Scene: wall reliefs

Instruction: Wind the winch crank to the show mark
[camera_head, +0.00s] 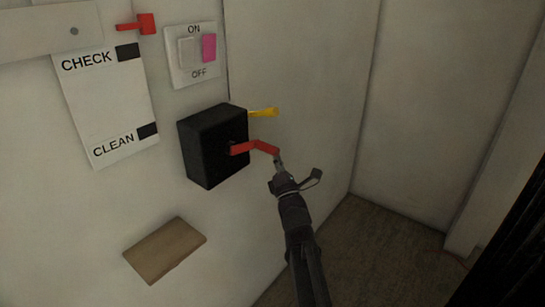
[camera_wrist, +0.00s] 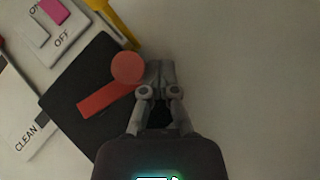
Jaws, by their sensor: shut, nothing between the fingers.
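The winch is a black box (camera_head: 203,150) on the wall, with a red crank (camera_head: 255,147) on its side that reaches to the right. A yellow pointer (camera_head: 264,112) sticks out at the box's upper right; I cannot tell if it is the show mark. My gripper (camera_head: 279,160) is at the outer end of the crank. In the wrist view the red crank (camera_wrist: 104,100) ends in a round knob (camera_wrist: 127,68), just left of my shut fingertips (camera_wrist: 160,68). The fingers hold nothing; I cannot tell if they touch the knob.
A switch plate marked ON and OFF (camera_head: 184,73) is above the box. A CHECK and CLEAN panel (camera_head: 105,108) and a red lever (camera_head: 146,24) are at upper left. A brown plate (camera_head: 164,250) is below. The wall right of the crank is bare.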

